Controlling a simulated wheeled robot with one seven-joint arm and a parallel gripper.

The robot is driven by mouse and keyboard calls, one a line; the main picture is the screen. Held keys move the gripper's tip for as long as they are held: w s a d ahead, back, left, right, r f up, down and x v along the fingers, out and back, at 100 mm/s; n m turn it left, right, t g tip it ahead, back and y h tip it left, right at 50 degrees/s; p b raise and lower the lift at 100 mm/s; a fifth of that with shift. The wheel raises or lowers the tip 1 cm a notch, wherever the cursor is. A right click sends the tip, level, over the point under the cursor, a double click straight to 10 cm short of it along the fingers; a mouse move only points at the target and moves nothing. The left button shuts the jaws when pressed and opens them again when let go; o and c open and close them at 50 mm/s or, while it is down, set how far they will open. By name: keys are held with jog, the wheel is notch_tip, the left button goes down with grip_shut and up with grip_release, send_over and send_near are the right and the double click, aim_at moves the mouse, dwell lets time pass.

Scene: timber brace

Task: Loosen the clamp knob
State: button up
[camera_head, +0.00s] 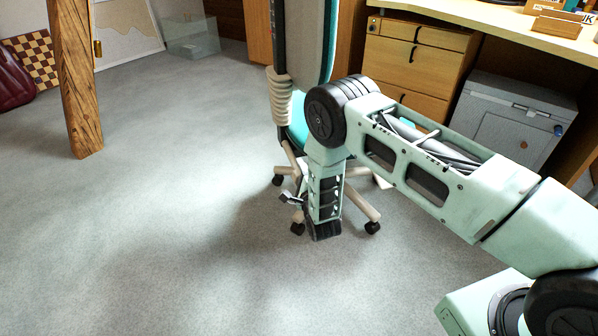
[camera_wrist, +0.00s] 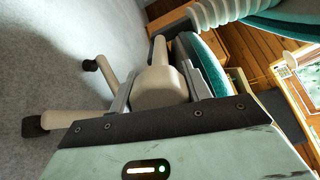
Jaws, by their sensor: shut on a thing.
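My gripper (camera_head: 288,197) hangs low by the base of an office chair (camera_head: 279,95), partly in front of its beige legs. In the wrist view, the two grey fingers of my gripper (camera_wrist: 161,70) lie on either side of a beige rounded part (camera_wrist: 160,88) and are shut on it. A beige bar rises from that part. I cannot tell whether this part is the clamp knob or belongs to the chair. No other clamp knob can be made out. A rough timber post (camera_head: 77,80) stands upright at the upper left, away from my gripper.
The chair's castors (camera_head: 373,227) stand close around my gripper. A desk (camera_head: 480,20) with wooden drawers (camera_head: 410,65) and a grey cabinet (camera_head: 510,120) is at the right. A clear box (camera_head: 192,38) and a checkerboard (camera_head: 32,55) are at the back. The left carpet is open.

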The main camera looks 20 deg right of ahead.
jog(key=n+p, duration=0.1)
jog(key=n, duration=0.3)
jog(key=shift+n, duration=0.3)
jog(key=n+p, duration=0.2)
jog(key=n, duration=0.2)
jog(key=shift+n, duration=0.3)
jog(key=n+p, duration=0.1)
jog(key=n, duration=0.3)
jog(key=shift+f+n, duration=0.1)
jog(key=shift+n, duration=0.2)
jog(key=n, duration=0.3)
jog(key=shift+n+p, duration=0.3)
jog(key=shift+p, duration=0.1)
jog(key=n, duration=0.3)
jog(key=shift+n, duration=0.3)
jog(key=n, duration=0.3)
jog(key=shift+f+n+p, duration=0.1)
jog(key=shift+n+p, duration=0.25)
jog(key=shift+n, duration=0.05)
jog(key=n, duration=0.3)
jog(key=shift+d+n, duration=0.1)
jog(key=shift+n, duration=2.1)
